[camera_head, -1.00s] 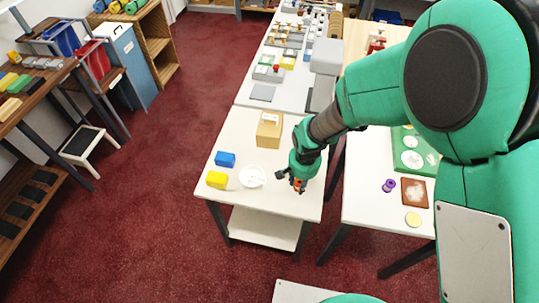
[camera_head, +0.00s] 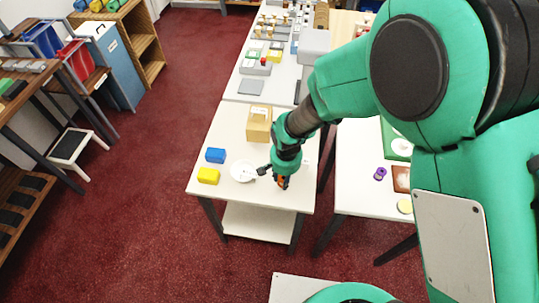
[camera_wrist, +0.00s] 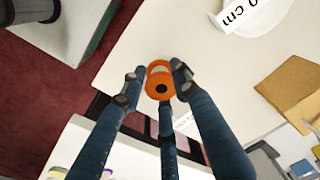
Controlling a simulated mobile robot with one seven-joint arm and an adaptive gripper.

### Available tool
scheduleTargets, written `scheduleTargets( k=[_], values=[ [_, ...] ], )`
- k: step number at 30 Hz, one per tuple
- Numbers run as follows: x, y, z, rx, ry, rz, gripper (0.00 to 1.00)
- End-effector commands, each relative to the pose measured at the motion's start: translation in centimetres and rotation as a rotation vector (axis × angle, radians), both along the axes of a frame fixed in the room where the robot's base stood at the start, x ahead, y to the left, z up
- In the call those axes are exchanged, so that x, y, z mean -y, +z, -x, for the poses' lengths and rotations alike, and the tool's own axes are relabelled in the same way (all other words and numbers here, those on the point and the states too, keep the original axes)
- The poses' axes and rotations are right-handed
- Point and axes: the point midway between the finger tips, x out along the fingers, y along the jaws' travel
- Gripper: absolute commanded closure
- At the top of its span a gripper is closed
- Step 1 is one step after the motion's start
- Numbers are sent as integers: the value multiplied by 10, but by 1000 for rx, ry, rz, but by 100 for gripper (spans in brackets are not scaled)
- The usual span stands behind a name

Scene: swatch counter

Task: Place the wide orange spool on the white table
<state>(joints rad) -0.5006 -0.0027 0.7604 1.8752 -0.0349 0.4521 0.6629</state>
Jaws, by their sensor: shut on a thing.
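The orange spool (camera_wrist: 158,82) is held between the fingers of my gripper (camera_wrist: 157,76) in the wrist view, its round end with a dark hole facing the camera. In the head view my gripper (camera_head: 281,180) is over the front right part of the white table (camera_head: 226,130), and only a little orange shows at its tips. The white table top (camera_wrist: 150,38) lies behind the spool in the wrist view. I cannot tell whether the spool touches it.
Left of my gripper on the table are a white dish (camera_head: 241,173) with a label, a yellow block (camera_head: 208,176) and a blue block (camera_head: 215,155). A cardboard box (camera_head: 258,124) stands behind. A purple spool (camera_head: 380,173) is on the table to the right.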

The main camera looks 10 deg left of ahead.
Motion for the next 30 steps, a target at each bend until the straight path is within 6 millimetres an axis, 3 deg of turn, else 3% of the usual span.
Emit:
scheduleTargets(
  k=[18, 30],
  values=[
    [-50, -12, -100, 0, 0, 0, 91],
    [-57, -12, -114, 0, 0, 0, 91]
  ],
)
